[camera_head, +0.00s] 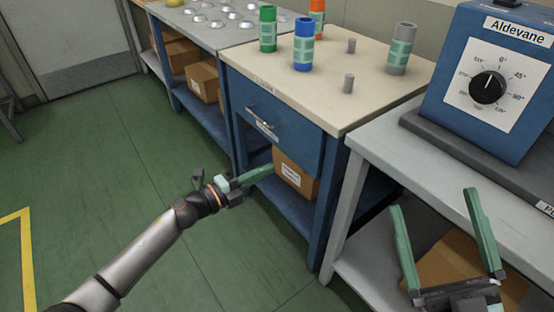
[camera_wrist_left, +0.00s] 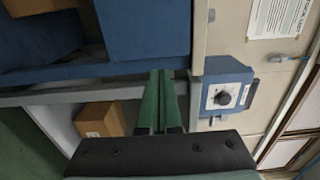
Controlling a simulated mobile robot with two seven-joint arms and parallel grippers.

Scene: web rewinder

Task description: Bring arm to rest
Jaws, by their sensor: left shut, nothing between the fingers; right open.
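My left gripper (camera_head: 256,176) is in front of the blue workbench, below its drawer (camera_head: 272,121). Its green fingers are together with nothing between them. In the left wrist view the shut fingers (camera_wrist_left: 160,98) point toward the blue bench and the grey-legged table. My left arm reaches in from the lower left of the head view. My right gripper (camera_head: 443,238) is at the lower right, in front of the grey table. Its two green fingers stand wide apart with nothing between them.
The workbench top (camera_head: 320,88) holds green (camera_head: 268,28), blue (camera_head: 304,45), orange and grey rolls and small grey pegs. A blue dial box (camera_head: 490,85) stands on the right table. Cardboard boxes (camera_head: 293,174) sit on lower shelves. Green floor (camera_head: 90,150) at left is clear.

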